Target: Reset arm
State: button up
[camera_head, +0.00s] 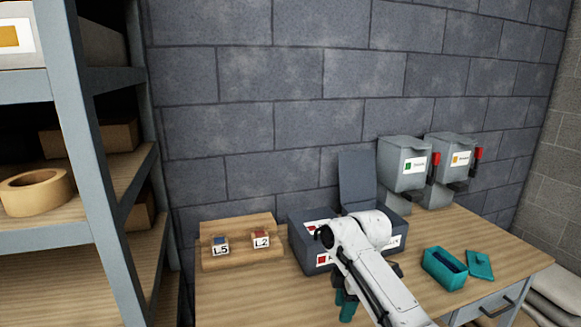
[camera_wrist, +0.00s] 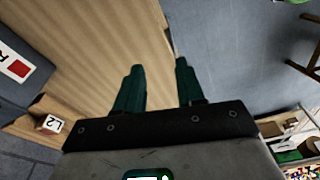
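My white arm (camera_head: 372,268) reaches over the wooden workbench (camera_head: 245,300), with its wrist bent down. My gripper (camera_head: 346,306) has dark green fingers pointing downward near the bench's front part. It partly hides behind the arm in the head view. In the wrist view my gripper (camera_wrist: 157,68) shows its two fingers apart with nothing between them. Bare bench top and the grey floor lie beyond the fingertips. The arm covers part of a dark grey box (camera_head: 306,258) with a raised lid (camera_head: 356,180).
A wooden stand (camera_head: 216,262) holds two small blocks labelled L5 (camera_head: 220,246) and L2 (camera_head: 261,240). A teal container (camera_head: 443,269) and a teal lid (camera_head: 480,265) lie at the right. Two grey dispensers (camera_head: 402,165) stand behind. A shelf rack (camera_head: 85,150) rises at the left.

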jog(key=s+f+m+y+b, duration=0.2)
jog(key=s+f+m, duration=0.6)
jog(key=s+f, duration=1)
jog(key=s+d+m+h, duration=0.1)
jog(key=s+d+m, duration=0.3)
jog(key=s, duration=0.5)
jog(key=s+d+m+h+b, duration=0.1)
jog(key=s+d+m, duration=0.2)
jog(key=s+d, duration=0.3)
jog(key=s+d+m+t+h, duration=0.1)
jog(key=s+d+m, duration=0.3)
jog(key=s, duration=0.8)
jog(key=shift+s+d+m+h+b, duration=0.25)
jog(key=shift+d+m+h+b, duration=0.05)
jog(key=shift+d+h, duration=0.1)
